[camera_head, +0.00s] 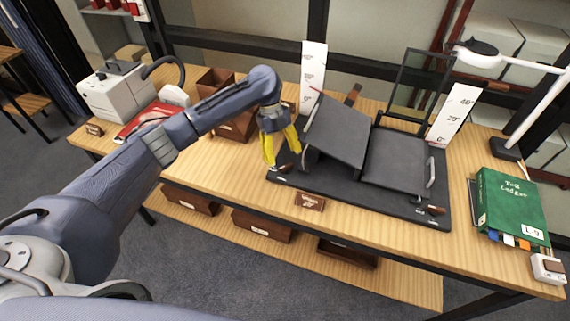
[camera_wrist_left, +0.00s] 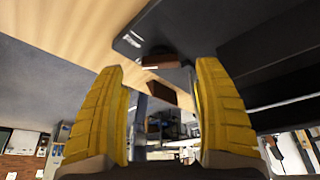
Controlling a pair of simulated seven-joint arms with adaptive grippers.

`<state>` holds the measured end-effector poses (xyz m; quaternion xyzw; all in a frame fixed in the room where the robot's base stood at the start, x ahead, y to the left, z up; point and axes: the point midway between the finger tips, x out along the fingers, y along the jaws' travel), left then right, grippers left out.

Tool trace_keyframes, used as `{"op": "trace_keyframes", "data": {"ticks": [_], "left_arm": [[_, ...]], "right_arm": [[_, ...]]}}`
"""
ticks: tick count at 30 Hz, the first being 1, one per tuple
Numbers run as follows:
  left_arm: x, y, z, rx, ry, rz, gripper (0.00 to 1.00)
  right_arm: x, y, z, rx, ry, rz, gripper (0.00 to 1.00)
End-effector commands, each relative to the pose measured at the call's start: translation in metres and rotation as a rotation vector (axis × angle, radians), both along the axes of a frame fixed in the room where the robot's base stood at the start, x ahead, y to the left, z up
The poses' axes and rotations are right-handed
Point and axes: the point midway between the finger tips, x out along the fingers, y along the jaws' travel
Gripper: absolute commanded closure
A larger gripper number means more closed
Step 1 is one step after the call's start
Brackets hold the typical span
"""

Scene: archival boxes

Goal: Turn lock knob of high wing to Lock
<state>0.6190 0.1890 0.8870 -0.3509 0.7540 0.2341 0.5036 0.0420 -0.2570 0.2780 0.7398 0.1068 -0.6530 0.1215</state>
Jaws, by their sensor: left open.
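A dark book cradle has two wings on a flat base (camera_head: 400,205). The left wing (camera_head: 337,131) is the high one, raised and tilted; the right wing (camera_head: 397,158) sits lower. A brown lock knob (camera_head: 286,168) is at the base's left front corner, beside a small white label, and is partly hidden by my gripper. A second brown knob (camera_head: 434,209) is at the right front. My left gripper (camera_head: 284,157) is open with yellow fingers just above the left knob. In the left wrist view a brown piece, apparently this knob (camera_wrist_left: 160,62), shows between the fingertips. My right gripper is not in view.
A small brown sign (camera_head: 310,202) stands in front of the cradle. White scale boards (camera_head: 313,70) rise behind it. A green ledger (camera_head: 512,205) and lamp (camera_head: 505,149) are at right. A brown box (camera_head: 236,127) and grey machine (camera_head: 117,93) are at left. The front left tabletop is clear.

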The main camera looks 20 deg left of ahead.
Motion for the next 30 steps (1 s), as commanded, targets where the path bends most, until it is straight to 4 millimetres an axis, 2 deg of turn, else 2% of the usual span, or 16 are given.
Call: {"op": "trace_keyframes", "data": {"ticks": [3, 9, 24, 30], "left_arm": [[-0.005, -0.005, -0.015, -0.001, 0.002, 0.001, 0.31], [-0.008, -0.010, -0.031, 0.000, 0.000, 0.001, 0.31], [-0.010, -0.011, -0.037, 0.001, 0.000, 0.001, 0.31], [-0.010, -0.011, -0.037, 0.001, 0.000, 0.001, 0.54]], "right_arm": [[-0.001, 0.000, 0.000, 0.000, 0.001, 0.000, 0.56], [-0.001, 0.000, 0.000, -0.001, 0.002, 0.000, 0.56], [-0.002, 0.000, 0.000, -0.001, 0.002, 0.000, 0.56], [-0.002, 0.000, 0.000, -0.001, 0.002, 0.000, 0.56]]}}
